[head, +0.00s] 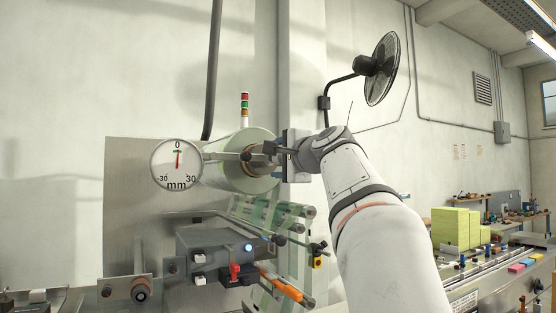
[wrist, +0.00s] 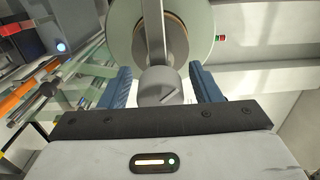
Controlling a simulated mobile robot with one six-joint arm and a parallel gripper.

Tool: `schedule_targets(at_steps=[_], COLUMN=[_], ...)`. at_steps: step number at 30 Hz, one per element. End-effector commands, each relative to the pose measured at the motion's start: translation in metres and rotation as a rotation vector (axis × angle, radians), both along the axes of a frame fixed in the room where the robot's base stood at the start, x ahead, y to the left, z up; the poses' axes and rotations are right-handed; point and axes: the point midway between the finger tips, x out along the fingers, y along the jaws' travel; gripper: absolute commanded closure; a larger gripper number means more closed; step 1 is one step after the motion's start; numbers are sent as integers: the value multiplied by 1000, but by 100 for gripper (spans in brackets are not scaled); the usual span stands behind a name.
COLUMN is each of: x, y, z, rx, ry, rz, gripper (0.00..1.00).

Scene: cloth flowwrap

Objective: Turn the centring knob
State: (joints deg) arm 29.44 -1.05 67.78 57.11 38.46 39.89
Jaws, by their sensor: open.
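The centring knob (wrist: 162,88) is a grey round knob with a slanted line across its face, seen in the wrist view in front of the film roll. My gripper (wrist: 161,72) is open, with one blue finger on each side of the knob and a visible gap on both sides. In the head view my gripper (head: 268,149) is at the front of the roll, and the knob is hard to make out there. The round mm dial (head: 177,165) has its red needle pointing almost straight up, near 0, by a short green mark.
The film roll (head: 212,174) is mounted on a metal panel (head: 128,205). Below it are a grey control box (head: 212,252) with a red switch, film rollers and an orange-handled tool (head: 281,287). A wall fan (head: 380,70) is above my arm.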

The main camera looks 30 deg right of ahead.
Motion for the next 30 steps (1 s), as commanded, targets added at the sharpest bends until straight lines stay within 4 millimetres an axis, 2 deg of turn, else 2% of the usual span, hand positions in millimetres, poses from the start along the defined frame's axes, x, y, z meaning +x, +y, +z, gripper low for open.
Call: schedule_targets(at_steps=[4,12,15,19,30], x=[-16,-62,-71,-77,-77], y=[-1,-3,-3,-3,-3], z=[-2,-2,-2,-1,0], rx=[-1,-1,0,0,0], ry=[-2,-1,0,0,0], rz=[-3,-4,-2,-1,0], gripper=[43,43,43,43,43])
